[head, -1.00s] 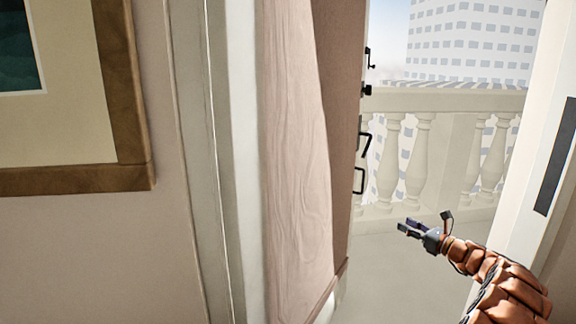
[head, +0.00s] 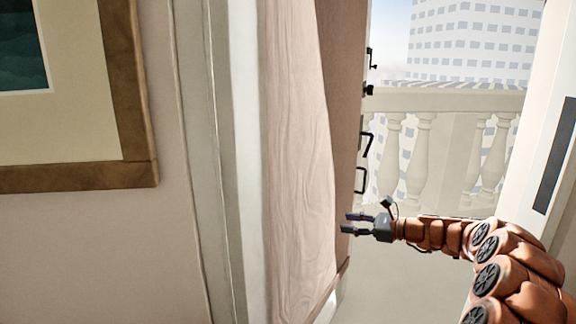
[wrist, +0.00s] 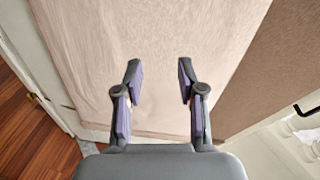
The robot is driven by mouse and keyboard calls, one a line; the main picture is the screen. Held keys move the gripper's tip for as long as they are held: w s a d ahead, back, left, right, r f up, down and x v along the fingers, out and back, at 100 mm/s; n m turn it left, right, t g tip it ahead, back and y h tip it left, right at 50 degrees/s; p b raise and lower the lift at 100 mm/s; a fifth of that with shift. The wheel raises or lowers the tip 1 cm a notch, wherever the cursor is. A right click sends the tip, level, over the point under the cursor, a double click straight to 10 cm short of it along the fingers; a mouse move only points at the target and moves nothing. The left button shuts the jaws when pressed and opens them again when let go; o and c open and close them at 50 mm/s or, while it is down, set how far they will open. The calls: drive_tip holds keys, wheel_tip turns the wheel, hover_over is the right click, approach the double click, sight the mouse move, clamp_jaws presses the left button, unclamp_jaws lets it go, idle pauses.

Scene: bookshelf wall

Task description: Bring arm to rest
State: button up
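My gripper (head: 352,224) is at the end of my orange arm, at the lower right of the head view. It points left toward the edge of the open pinkish wood-grained door (head: 300,170). In the wrist view my gripper (wrist: 158,85) shows two fingers spread apart with nothing between them. The door's pale face (wrist: 160,40) lies beyond the fingertips, and I see no contact.
The doorway opens onto a balcony with a stone balustrade (head: 425,101) and a tall building (head: 470,45) behind. Black door handles (head: 362,180) stick out near the gripper. A framed picture (head: 80,176) hangs at left. Wooden floor (wrist: 35,135) shows in the wrist view.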

drive_tip(key=s+a+n+g+h, duration=0.2)
drive_tip(key=s+a+n+g, duration=0.35)
drive_tip(key=s, duration=0.75)
drive_tip(key=s+a+n+g+h, duration=0.25)
drive_tip(key=s+a+n, duration=0.35)
drive_tip(key=s+a, duration=0.5)
drive_tip(key=s+d+f+n+g+h, duration=0.1)
drive_tip(key=s+d+f+n+h, duration=0.3)
drive_tip(key=s, duration=0.6)
drive_tip(key=s+d+f+n+g+h, duration=0.1)
drive_tip(key=s+d+n+h, duration=0.1)
drive_tip(key=s+d, duration=0.65)
drive_tip(key=s+d+f+n+g+h, duration=0.1)
drive_tip(key=s+d+f+n+h, duration=0.2)
drive_tip(key=s, duration=0.9)
wheel_tip(320, 180, up, 24)
drive_tip(key=t+p, duration=0.1)
drive_tip(key=p, duration=2)
drive_tip(key=shift+s+d, duration=0.4)
drive_tip(key=shift+a+f+n, duration=0.1)
drive_tip(key=shift+f+n, duration=0.05)
drive_tip(key=shift+n, duration=0.1)
